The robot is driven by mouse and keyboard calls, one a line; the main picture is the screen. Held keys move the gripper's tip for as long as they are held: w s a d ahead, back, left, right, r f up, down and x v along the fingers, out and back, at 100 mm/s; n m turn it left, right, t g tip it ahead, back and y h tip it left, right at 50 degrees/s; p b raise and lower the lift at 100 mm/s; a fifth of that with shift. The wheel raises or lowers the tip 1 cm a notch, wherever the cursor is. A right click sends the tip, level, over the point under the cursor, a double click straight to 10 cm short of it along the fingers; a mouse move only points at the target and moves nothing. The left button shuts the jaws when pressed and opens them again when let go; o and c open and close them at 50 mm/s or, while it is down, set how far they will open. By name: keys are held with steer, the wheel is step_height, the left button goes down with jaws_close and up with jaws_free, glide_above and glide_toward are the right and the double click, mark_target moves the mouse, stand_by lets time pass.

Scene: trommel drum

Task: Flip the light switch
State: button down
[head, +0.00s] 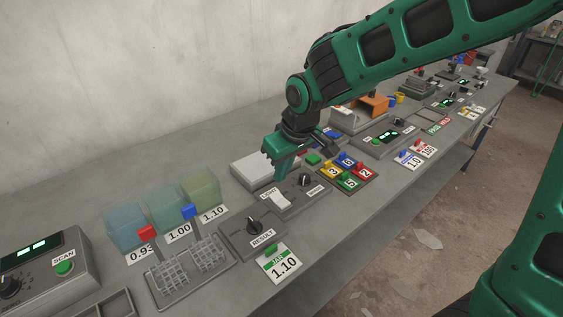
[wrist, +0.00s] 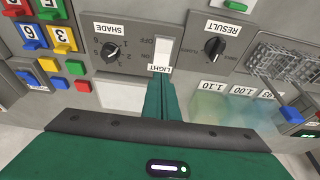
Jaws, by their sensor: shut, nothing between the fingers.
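The light switch is a white rocker (head: 281,200) on a grey panel, beside the LIGHT label. In the wrist view the rocker (wrist: 163,52) shows just beyond my fingertips, with the word OFF next to it. I cannot tell for sure which way it is tipped. My gripper (head: 283,172) is green, points down over the panel and is shut and empty. In the wrist view my closed fingertips (wrist: 160,78) are by the LIGHT label. Whether they touch the panel is not clear.
The SHADE knob (head: 304,180) and RESULT knob (head: 254,226) flank the switch. A pale flat block (head: 250,167) lies behind it.

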mark_target(274, 192)
steer(key=x, duration=0.7)
steer(key=shift+r, duration=0.1)
steer(key=shift+w, duration=0.1)
